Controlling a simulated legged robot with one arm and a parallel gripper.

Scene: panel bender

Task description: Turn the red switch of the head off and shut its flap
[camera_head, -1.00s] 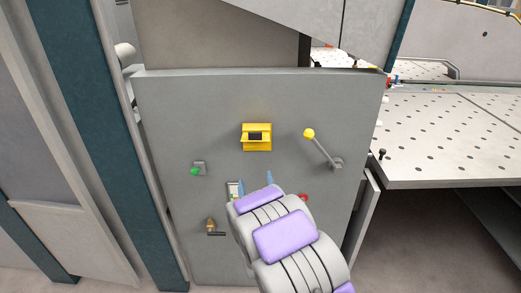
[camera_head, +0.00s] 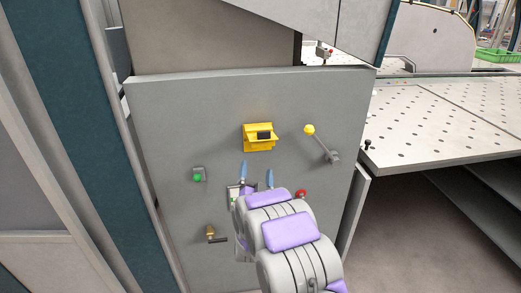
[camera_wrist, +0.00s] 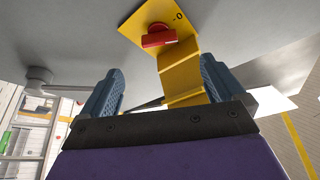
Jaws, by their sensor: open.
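The red switch (camera_wrist: 159,38) sits on a yellow plate (camera_wrist: 140,15) in the wrist view, with a "0" mark beside it. Its yellow flap (camera_wrist: 182,75) is open and extends from the plate past the switch, between my fingers in the picture. In the head view the yellow unit (camera_head: 259,145) is on the grey panel, with a dark patch; the red of the switch cannot be made out there. My gripper (camera_head: 256,176) is open, its two blue fingers pointing up, below the yellow unit. In the wrist view my gripper (camera_wrist: 160,88) shows no object clamped between its fingers.
The grey panel (camera_head: 180,125) also carries a lever with a yellow knob (camera_head: 309,129), a green button (camera_head: 197,177), a red button (camera_head: 301,193) and a brass fitting (camera_head: 210,231). A perforated table (camera_head: 440,125) stands to the right.

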